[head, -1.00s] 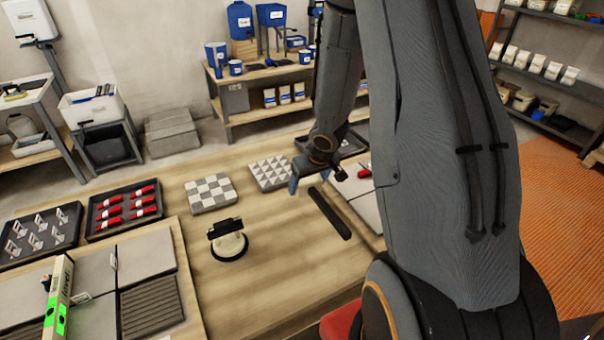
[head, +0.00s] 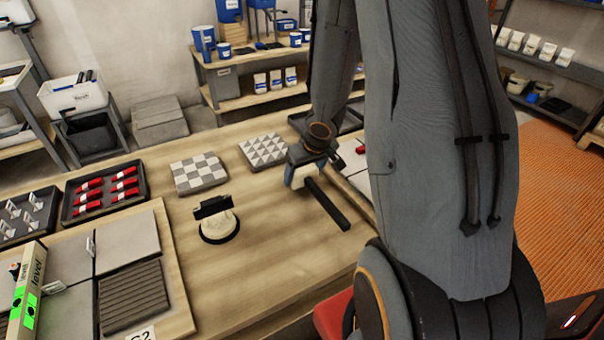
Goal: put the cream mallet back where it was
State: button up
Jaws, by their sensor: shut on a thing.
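The cream mallet (head: 326,204) is at my gripper, right of the middle of the worktable. Its long dark handle points towards the lower right, and a pale part shows at the jaws. Most of its head is hidden by the gripper. My gripper (head: 299,180) is shut on the mallet, near the far end of the dark handle. I cannot tell whether the mallet touches the table (head: 265,255) or hangs just above it.
A cream suction lifter (head: 219,226) with a black handle stands left of the mallet. Two patterned tile panels (head: 199,174) (head: 263,150) lie behind. A tray of red items (head: 146,187) and grey tiles (head: 128,244) with a level (head: 27,290) lie left. Bare wood lies in front.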

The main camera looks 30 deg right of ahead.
jog(key=shift+f+b, duration=0.4)
jog(key=shift+f, duration=0.05)
jog(key=shift+f+b, duration=0.6)
jog(key=o, duration=1.6)
jog(key=shift+o, duration=0.2)
jog(key=shift+r, duration=0.1)
jog(key=p+v, duration=0.5)
jog(key=v, duration=0.2)
jog(key=shift+s+r, duration=0.15)
jog(key=shift+r, duration=0.2)
jog(key=shift+r, duration=0.1)
